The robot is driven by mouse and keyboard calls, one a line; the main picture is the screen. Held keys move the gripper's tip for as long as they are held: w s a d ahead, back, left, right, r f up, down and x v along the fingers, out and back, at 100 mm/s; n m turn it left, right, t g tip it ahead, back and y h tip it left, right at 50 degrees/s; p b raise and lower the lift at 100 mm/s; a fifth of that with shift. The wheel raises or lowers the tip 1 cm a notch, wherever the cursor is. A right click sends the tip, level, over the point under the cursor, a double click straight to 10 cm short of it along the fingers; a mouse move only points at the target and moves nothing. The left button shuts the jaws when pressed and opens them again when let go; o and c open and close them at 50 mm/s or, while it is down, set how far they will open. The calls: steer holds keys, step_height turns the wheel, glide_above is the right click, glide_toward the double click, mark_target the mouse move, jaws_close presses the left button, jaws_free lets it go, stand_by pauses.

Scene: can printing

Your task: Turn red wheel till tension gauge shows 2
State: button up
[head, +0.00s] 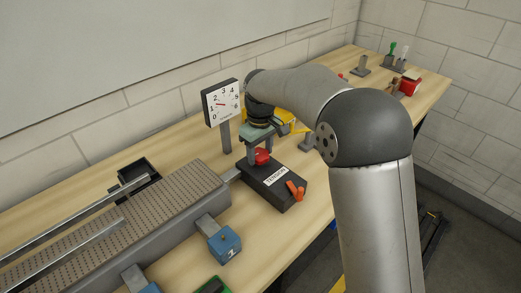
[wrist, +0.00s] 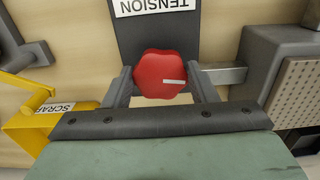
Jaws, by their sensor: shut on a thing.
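The red wheel (wrist: 160,73) is a lobed knob with a white mark pointing right in the wrist view. It sits on the dark block labelled TENSION (head: 272,184); in the head view only part of the wheel (head: 262,156) shows under my gripper. My gripper (wrist: 162,88) points down over it and is shut on the wheel, one finger on each side. The tension gauge (head: 222,102) is a white dial on a post behind the block. Its short red needle points left, seemingly between 1 and 2; it is too small to read exactly.
An orange lever (head: 296,190) is on the block's front. A perforated bed with rails (head: 150,215) lies to the left, with a blue block (head: 224,244) before it. A yellow SCRAP bin (wrist: 30,125) is close beside my gripper. Red and green items stand far right.

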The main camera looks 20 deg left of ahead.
mark_target(261, 154)
steer(key=shift+m, duration=1.9)
steer(key=o, duration=1)
step_height(261, 154, up, 18)
steer(key=shift+f, duration=0.25)
